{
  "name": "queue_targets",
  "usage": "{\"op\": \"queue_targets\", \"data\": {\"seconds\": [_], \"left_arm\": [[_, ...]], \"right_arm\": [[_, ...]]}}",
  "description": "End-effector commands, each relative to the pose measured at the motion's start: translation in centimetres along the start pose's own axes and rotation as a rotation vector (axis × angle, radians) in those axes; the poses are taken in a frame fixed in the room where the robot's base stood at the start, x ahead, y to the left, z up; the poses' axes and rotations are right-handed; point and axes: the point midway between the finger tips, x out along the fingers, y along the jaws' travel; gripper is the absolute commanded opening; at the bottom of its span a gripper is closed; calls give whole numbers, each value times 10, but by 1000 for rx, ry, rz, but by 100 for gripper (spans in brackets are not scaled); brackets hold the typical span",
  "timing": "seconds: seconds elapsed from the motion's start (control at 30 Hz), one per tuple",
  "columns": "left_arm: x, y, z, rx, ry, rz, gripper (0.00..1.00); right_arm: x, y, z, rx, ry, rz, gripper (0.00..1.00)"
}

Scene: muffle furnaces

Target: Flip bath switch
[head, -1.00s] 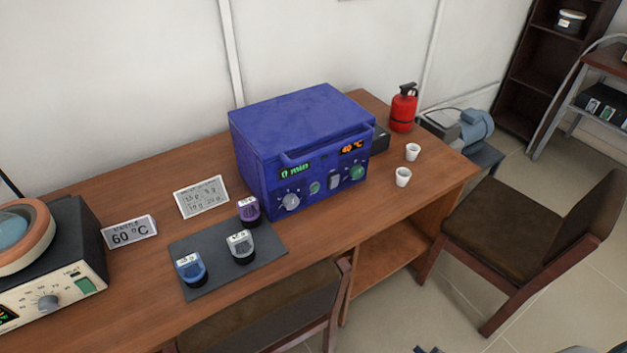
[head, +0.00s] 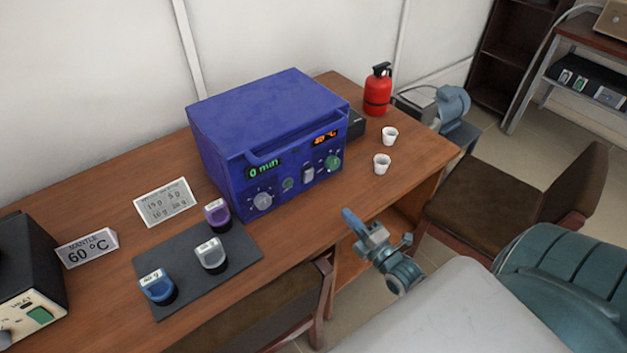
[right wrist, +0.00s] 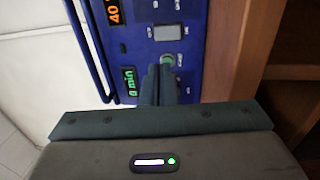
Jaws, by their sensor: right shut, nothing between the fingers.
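A blue box-shaped device (head: 265,125) stands on the desk, its front panel showing "0 min" and an orange temperature display. A grey rocker switch (head: 308,174) sits on that panel between a green round button (head: 288,184) and a green knob (head: 333,162). The switch (right wrist: 168,32) also shows in the right wrist view, with the green button (right wrist: 167,60) nearer my fingers. My right gripper (head: 350,216) is shut and empty, in front of the device near the desk's front edge. In the right wrist view its fingers (right wrist: 159,80) overlap the panel's lower part; contact cannot be told. My left gripper is not in view.
A dark mat (head: 235,255) with several labelled weights lies left of the device. A mantle device (head: 30,270) is at far left. Chairs (head: 500,205) stand before the desk.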

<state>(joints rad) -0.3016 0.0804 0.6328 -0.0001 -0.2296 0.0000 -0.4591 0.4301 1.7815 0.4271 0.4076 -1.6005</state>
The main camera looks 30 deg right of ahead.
Motion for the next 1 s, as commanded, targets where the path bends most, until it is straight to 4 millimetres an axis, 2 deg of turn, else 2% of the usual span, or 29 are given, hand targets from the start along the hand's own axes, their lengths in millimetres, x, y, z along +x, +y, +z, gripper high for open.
{"op": "queue_targets", "data": {"seconds": [0.13, 0.27, 0.7, 0.83, 1.0], "left_arm": [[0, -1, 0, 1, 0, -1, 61], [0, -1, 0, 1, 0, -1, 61], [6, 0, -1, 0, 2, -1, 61], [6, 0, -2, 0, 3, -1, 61], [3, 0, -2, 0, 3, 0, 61]], "right_arm": [[3, 0, 0, 1, 0, 0, 0], [18, 0, 0, -1, -1, 2, 0], [106, 0, 0, 0, -2, 2, 0], [124, 0, 0, 1, -1, 1, 0], [137, 0, 0, 0, 0, -1, 0]]}}
